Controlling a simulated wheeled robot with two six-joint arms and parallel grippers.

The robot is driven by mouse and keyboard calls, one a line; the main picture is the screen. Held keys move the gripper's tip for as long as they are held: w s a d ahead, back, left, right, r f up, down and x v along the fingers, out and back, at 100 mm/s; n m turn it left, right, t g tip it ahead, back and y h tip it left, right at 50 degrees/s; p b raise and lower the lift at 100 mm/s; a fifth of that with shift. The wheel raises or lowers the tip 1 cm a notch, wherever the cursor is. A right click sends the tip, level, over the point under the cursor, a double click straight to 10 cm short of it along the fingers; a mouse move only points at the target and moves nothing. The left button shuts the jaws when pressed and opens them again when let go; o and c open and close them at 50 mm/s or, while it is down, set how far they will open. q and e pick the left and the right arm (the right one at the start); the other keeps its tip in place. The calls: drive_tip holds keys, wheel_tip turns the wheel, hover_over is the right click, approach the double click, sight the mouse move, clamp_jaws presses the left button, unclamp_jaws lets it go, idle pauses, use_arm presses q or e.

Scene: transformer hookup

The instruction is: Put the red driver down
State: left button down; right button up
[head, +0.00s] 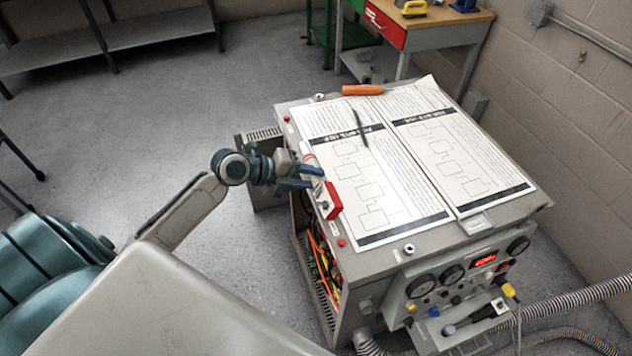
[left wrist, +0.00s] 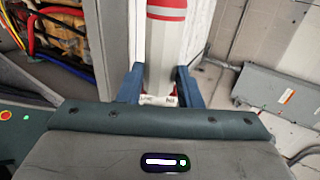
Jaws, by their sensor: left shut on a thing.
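My left gripper (head: 314,177) is shut at the left edge of the grey cabinet, its blue fingers pointing right. In the left wrist view, the blue fingers (left wrist: 160,88) close on a light-grey thing with red and white bands, which I take to be the red driver (left wrist: 166,12). Its far end runs out of the top of that view. My right gripper is not in view.
Two printed diagram sheets (head: 392,200) cover most of the cabinet top (head: 385,262). An orange-handled tool (head: 362,90) lies at their far edge, a dark thin tool (head: 360,128) on them.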

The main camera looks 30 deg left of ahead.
sight(316, 183)
use_arm(q)
drive_tip(key=shift+w+d, duration=0.6)
drive_tip(key=shift+d, duration=0.1)
wheel_tip(316, 183, down, 2)
drive_tip(key=shift+f+p, duration=0.25)
drive_tip(key=shift+p, duration=0.95)
drive_tip(key=shift+f, duration=0.55)
drive_tip(key=c, duration=1.5)
unclamp_jaws()
drive_tip(key=shift+f, duration=0.2)
drive_tip(key=shift+o, duration=1)
drive_tip(key=shift+s+r, duration=0.1)
